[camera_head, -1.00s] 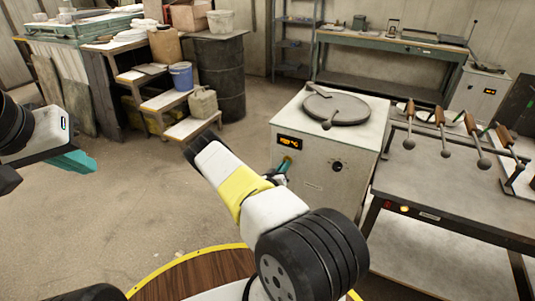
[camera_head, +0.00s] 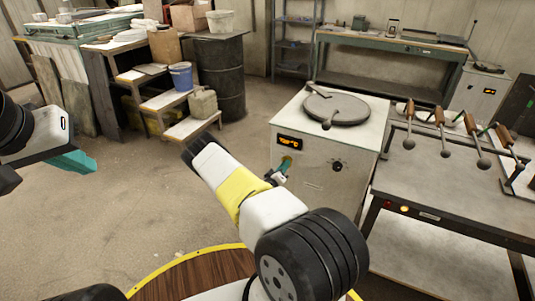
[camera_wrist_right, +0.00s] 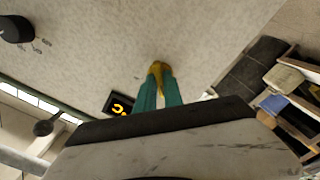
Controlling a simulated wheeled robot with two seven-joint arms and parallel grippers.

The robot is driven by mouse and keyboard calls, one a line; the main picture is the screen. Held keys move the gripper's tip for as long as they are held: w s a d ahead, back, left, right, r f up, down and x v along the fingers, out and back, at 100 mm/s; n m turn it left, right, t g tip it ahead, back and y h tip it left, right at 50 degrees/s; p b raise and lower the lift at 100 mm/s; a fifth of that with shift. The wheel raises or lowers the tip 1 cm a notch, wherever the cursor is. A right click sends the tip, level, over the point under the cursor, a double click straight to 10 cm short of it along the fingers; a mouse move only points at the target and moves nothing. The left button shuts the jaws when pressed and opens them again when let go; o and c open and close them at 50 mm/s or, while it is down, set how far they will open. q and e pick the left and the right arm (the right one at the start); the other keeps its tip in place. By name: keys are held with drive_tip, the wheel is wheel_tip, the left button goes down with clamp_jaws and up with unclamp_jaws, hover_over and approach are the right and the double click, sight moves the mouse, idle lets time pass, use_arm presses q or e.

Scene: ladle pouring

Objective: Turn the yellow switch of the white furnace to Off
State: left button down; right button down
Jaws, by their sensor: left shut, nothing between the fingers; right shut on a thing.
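The white furnace (camera_head: 312,190) stands right of centre in the head view, with a round grey lid on top. Its front has a lit display (camera_head: 289,141) and a black knob (camera_head: 337,165). The yellow switch (camera_wrist_right: 160,68) shows in the right wrist view between the teal fingertips of my right gripper (camera_wrist_right: 158,78), which is shut on it at the furnace front. In the head view my right gripper (camera_head: 286,165) is small and the switch is mostly hidden. My left gripper (camera_head: 78,163) is shut and empty at the left, far from the furnace.
A metal table (camera_head: 445,195) with several hanging ladles (camera_head: 440,118) stands close to the furnace's right. Steps with a blue bucket (camera_head: 181,75) and a dark barrel (camera_head: 222,75) are behind left. The floor left of the furnace is clear.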

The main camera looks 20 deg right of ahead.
drive_tip(key=c, duration=1.5)
unclamp_jaws()
drive_tip(key=shift+o, duration=0.2)
drive_tip(key=shift+s+a, duration=0.1)
drive_tip(key=v, duration=0.7)
drive_tip(key=shift+s+a, duration=0.2)
